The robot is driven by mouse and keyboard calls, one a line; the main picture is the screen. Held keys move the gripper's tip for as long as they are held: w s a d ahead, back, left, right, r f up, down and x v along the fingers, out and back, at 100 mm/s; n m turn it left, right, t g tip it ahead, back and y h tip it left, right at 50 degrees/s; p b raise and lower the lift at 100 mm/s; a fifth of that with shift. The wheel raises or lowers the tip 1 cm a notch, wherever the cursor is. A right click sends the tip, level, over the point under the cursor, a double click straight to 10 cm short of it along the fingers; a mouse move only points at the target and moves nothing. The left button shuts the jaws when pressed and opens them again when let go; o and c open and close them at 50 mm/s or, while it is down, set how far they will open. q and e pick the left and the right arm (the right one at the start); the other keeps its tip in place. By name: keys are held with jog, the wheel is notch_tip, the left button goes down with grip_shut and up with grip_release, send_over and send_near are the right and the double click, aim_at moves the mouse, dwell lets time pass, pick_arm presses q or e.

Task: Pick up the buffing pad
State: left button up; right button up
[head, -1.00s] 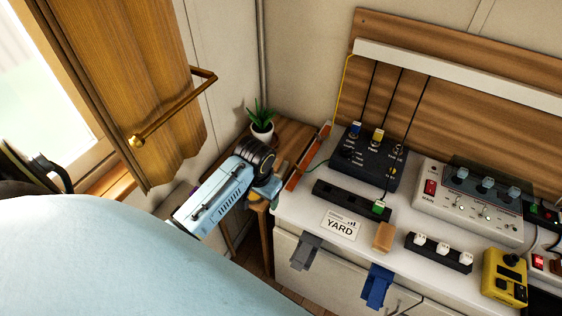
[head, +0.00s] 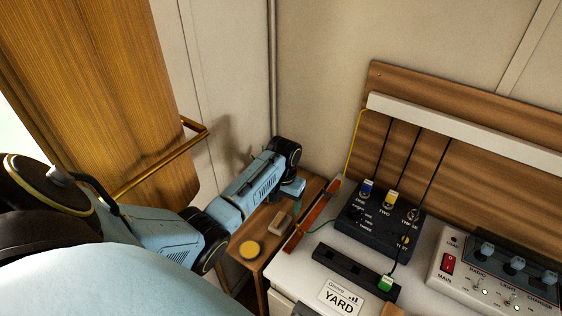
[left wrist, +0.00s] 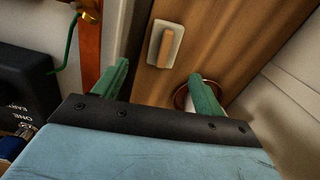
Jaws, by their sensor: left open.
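The buffing pad appears to be the small pale block with a wooden grip bar (left wrist: 165,46), lying on the wooden side table. In the head view the pad (head: 280,222) is just in front of my left gripper. My left gripper (head: 297,206) is pointed down over the table near its right edge. In the left wrist view its green fingers (left wrist: 160,70) are spread apart with nothing between them, and the pad shows beyond the fingertips. The exact height above the table cannot be told. My right gripper is not in view.
A round yellow-topped item (head: 249,250) sits near the front of the side table (head: 266,259). An orange-brown strip (head: 318,214) borders the white counter, which holds a black switch box (head: 378,225). A pot's rim (left wrist: 190,97) is beside one finger.

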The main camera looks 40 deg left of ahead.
aim_at(281, 216)
pick_arm(q)
notch_tip(281, 216, down, 2)
jog(key=shift+w+f, duration=0.1)
jog(key=shift+s+a+f+b, duration=0.15)
jog(key=shift+f+b, duration=0.3)
jog(key=shift+f, duration=0.85)
jog(key=shift+s+a+f+b, duration=0.1)
jog(key=shift+f+b, duration=0.35)
jog(key=shift+f, duration=0.85)
jog(key=shift+c, duration=0.3)
jog(key=c, duration=1)
